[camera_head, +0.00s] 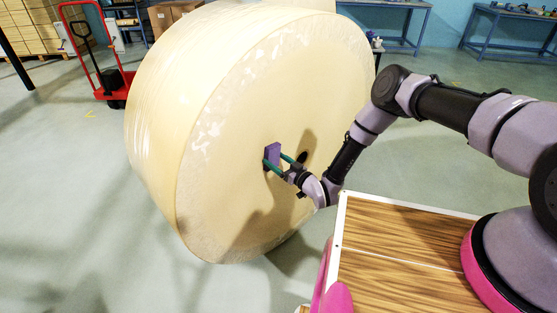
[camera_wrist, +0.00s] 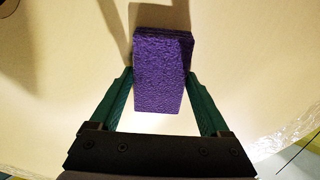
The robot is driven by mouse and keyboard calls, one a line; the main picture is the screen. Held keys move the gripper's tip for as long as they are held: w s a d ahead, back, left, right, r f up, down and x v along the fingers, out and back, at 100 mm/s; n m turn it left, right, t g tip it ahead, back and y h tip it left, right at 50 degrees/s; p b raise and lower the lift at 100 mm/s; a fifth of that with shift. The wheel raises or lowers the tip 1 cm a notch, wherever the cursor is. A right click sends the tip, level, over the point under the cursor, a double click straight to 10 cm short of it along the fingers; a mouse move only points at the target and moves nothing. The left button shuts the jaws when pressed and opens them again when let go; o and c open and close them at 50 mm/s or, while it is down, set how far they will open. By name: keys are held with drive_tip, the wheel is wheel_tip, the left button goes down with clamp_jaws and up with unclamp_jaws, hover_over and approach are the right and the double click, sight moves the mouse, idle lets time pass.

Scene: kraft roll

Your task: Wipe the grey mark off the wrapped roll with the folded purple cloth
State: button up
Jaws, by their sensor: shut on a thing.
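The wrapped roll (camera_head: 225,150) is a large cream cylinder in clear film, standing on its curved side with its flat face toward my arm. I see no grey mark; the cloth and shadows cover part of the face.
A red hand truck (camera_head: 108,80) stands behind the roll at left, near stacked boxes (camera_head: 172,14). Blue workbenches (camera_head: 510,28) line the back wall. The grey floor at left (camera_head: 60,190) is clear. Arm shadows fall on the roll's face.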

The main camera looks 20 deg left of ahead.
drive_tip(key=shift+r, duration=0.1)
drive_tip(key=v, duration=0.6)
idle(0.5)
drive_tip(key=v, duration=0.3)
drive_tip(key=shift+a, duration=0.15)
idle(0.5)
drive_tip(key=shift+x, duration=3.35)
drive_tip(key=shift+x, duration=1)
drive_tip(key=shift+w, duration=0.1)
